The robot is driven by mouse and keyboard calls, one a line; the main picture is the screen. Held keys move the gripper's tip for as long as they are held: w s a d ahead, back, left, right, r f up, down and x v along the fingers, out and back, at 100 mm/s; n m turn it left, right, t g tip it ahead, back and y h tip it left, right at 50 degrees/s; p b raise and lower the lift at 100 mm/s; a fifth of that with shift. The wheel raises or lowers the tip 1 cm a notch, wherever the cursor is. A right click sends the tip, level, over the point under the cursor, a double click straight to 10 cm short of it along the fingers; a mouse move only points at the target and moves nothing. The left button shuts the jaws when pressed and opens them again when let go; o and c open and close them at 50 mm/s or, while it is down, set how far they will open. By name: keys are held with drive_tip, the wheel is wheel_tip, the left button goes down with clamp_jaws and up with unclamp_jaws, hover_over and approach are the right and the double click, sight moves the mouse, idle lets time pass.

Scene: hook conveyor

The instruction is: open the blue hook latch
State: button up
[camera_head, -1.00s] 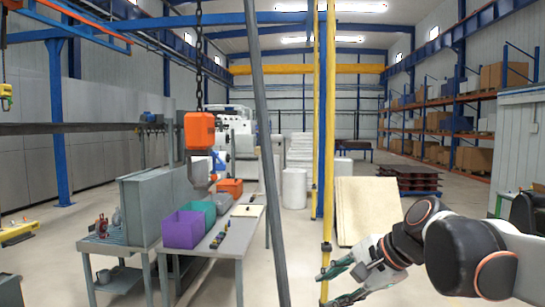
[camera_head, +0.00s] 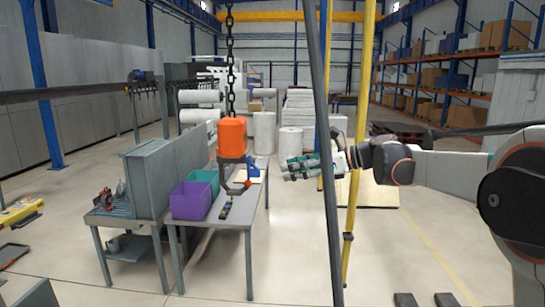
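An orange hook block (camera_head: 232,137) hangs on a dark chain, with a grey hook below it over the work table. A small blue piece at the hook's right side (camera_head: 252,168) looks like the blue latch; its exact position on the hook is too small to tell. My gripper (camera_head: 285,169) is to the right of the hook, pointing left at about the latch's height. Its two fingers look apart, with nothing between them. A gap shows between the fingertips and the blue piece.
A grey table (camera_head: 245,216) under the hook bears a purple bin (camera_head: 191,201), a green bin and small parts. A slanted dark pole (camera_head: 326,150) stands close by my gripper, and a yellow post (camera_head: 359,130) stands right of it. Open floor lies in front.

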drive_tip(key=b+x, duration=0.1)
drive_tip(key=x, duration=0.9)
drive_tip(key=shift+w+a, duration=0.25)
drive_tip(key=shift+a, duration=0.15)
drive_tip(key=shift+r, duration=0.1)
drive_tip(key=c, duration=0.7)
